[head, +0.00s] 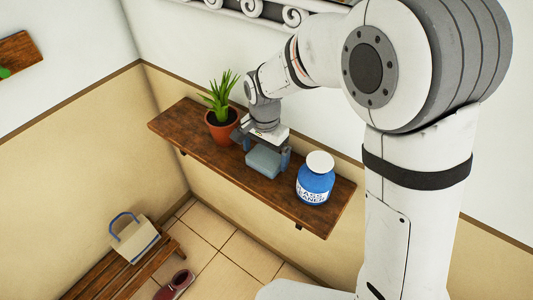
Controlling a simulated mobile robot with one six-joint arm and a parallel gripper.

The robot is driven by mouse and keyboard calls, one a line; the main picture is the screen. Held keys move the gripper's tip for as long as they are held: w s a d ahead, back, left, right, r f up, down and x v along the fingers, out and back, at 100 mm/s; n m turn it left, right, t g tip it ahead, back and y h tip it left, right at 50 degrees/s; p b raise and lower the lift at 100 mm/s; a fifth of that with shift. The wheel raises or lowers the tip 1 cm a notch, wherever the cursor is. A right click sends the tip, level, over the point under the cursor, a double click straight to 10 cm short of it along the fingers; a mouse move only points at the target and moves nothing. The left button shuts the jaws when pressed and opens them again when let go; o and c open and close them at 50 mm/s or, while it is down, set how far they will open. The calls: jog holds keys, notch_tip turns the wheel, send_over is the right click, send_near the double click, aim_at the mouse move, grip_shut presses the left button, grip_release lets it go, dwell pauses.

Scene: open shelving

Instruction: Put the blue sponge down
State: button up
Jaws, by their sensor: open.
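The blue sponge (263,162) is a pale blue block on the wooden wall shelf (190,130), between a potted plant and a blue bottle. It appears to rest on the shelf board. My gripper (266,156) points down over the sponge, with its open fingers on either side of it. I cannot tell whether the fingers touch the sponge. The top of the sponge is partly hidden by the gripper.
A potted plant (222,122) stands close left of my gripper. A blue bottle with a white lid (315,182) stands close right. Below are a wooden bench (150,268) with a bag (135,240), and a red shoe (175,285) on the tiled floor.

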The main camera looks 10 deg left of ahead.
aim_at(265, 157)
notch_tip(265, 157, up, 12)
jog(key=shift+f, duration=0.25)
dwell(0.5)
